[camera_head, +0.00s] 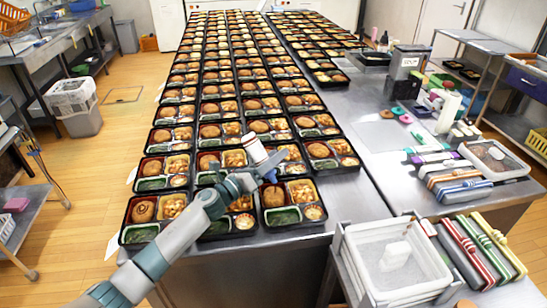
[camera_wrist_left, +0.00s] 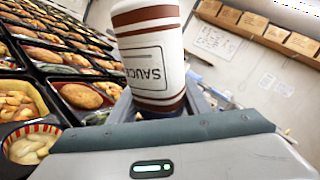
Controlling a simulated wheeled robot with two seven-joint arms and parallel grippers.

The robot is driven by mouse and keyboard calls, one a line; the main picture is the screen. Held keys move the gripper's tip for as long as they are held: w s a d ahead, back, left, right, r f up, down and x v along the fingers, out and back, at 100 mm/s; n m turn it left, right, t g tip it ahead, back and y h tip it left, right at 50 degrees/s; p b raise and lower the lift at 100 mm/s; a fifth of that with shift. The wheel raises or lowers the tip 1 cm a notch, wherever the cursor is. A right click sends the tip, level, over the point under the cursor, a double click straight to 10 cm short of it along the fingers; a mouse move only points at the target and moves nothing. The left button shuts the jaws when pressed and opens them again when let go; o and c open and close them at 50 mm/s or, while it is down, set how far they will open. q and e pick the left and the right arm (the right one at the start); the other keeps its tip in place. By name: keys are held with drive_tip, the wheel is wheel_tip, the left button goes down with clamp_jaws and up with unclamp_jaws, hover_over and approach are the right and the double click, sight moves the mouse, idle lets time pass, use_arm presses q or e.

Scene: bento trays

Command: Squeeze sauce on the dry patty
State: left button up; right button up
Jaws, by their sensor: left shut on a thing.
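My left gripper (camera_head: 264,170) is shut on a white sauce bottle (camera_head: 254,149) with brown bands. The bottle is tilted, its lower end toward the front-right bento tray (camera_head: 296,228). That tray's brown patty (camera_head: 273,197) lies just below the lower end; I see no clear sauce on it, and cannot tell whether the two touch. In the left wrist view the bottle (camera_wrist_left: 150,62) stands between the fingers, its "SAUCE" label showing. The front-left tray's patty (camera_head: 143,211) has dark sauce marks. My arm partly covers the front-middle tray. My right gripper is out of view.
Rows of filled bento trays cover the steel table (camera_head: 345,205) behind the gripper. A white bin (camera_head: 387,263) stands at front right, beside several striped boxes (camera_head: 480,245). The table strip right of the trays is clear.

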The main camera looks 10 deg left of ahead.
use_arm(q)
drive_tip(key=shift+s+a, duration=0.1)
drive_tip(key=shift+s, duration=0.1)
drive_tip(key=shift+s+a, duration=0.25)
drive_tip(key=shift+s, duration=0.25)
drive_tip(key=o, duration=0.4)
drive_tip(key=shift+o, duration=0.2)
drive_tip(key=shift+r, duration=0.1)
wheel_tip(320, 180, up, 7)
drive_tip(key=p, duration=0.6)
